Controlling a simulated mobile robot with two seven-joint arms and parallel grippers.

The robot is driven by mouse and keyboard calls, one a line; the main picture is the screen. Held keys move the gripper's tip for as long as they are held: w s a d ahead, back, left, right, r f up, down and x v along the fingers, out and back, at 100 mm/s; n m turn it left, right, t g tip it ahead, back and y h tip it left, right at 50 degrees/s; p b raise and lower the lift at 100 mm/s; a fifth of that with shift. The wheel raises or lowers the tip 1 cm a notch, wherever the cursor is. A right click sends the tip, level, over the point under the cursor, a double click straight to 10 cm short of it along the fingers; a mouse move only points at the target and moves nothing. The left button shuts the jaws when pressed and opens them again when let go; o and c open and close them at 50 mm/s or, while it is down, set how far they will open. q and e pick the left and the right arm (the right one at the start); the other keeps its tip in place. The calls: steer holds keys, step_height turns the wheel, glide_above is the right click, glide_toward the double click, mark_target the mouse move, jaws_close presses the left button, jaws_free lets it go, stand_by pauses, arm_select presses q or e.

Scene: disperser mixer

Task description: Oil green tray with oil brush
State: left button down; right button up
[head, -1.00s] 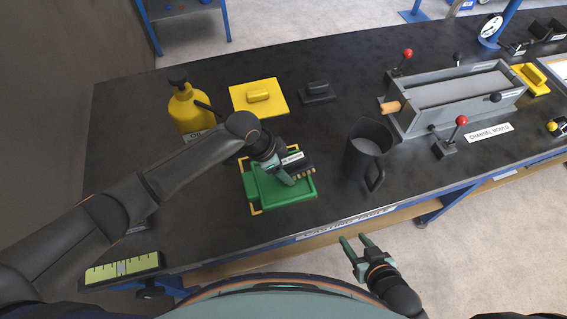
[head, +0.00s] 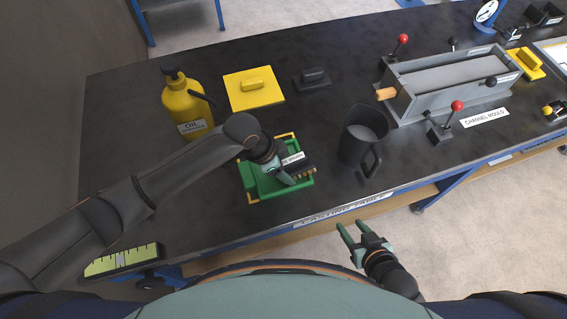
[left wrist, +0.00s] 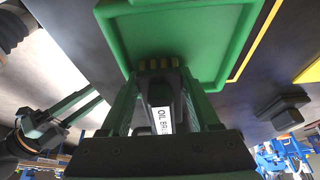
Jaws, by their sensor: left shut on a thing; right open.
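The green tray (head: 262,186) lies on the dark table near its front edge, inside yellow corner marks. It also shows in the left wrist view (left wrist: 205,40). My left gripper (head: 284,172) is shut on the oil brush (head: 294,160), a dark block with a label and tan bristles. The oil brush (left wrist: 162,105) sits between the fingers in the left wrist view, its bristle tips at the tray; I cannot tell if they touch. My right gripper (head: 354,233) is open and empty, in front of the table edge.
A yellow oil bottle (head: 187,105) stands behind my left arm. A yellow float (head: 253,88) and a dark float (head: 312,79) lie behind the tray. A dark jug (head: 362,135) stands right of the tray, with the grey channel mould (head: 450,85) beyond it.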

arm_select(q)
steer(key=shift+s, duration=0.35)
steer(key=shift+w+a, duration=0.2)
steer(key=shift+w, duration=0.5)
steer(key=shift+w+a, duration=0.15)
steer(key=shift+w, duration=0.55)
steer(key=shift+r, duration=0.15)
steer(key=shift+r, duration=3.4)
steer(key=shift+s+d, duration=0.1)
steer(key=shift+s, duration=2.55)
